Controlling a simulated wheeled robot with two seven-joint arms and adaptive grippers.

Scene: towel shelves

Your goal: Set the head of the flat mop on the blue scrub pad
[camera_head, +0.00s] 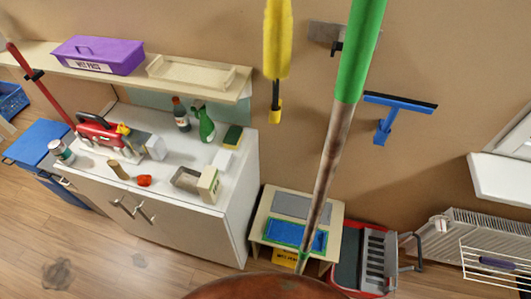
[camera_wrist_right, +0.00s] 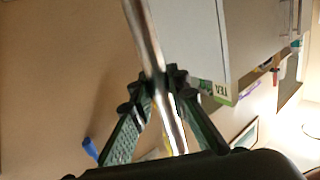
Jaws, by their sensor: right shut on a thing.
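The flat mop (camera_head: 325,165) has a green grip above a worn metal pole. It crosses the head view at a steep tilt, from the top right to the bottom centre. Its head cannot be made out. The blue scrub pad (camera_head: 284,233) lies with a green border on a small wooden stand; the pole passes in front of its right part. In the right wrist view, my right gripper (camera_wrist_right: 158,85) is shut around the mop's metal pole (camera_wrist_right: 145,35). My left gripper is not in view.
The small stand (camera_head: 257,220) also bears a grey mat (camera_head: 301,207). A red and grey crate (camera_head: 373,260) stands to its right, near a radiator (camera_head: 470,235). A white cabinet (camera_head: 225,240) with bottles stands left. A brown rounded surface (camera_head: 270,287) fills the bottom edge.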

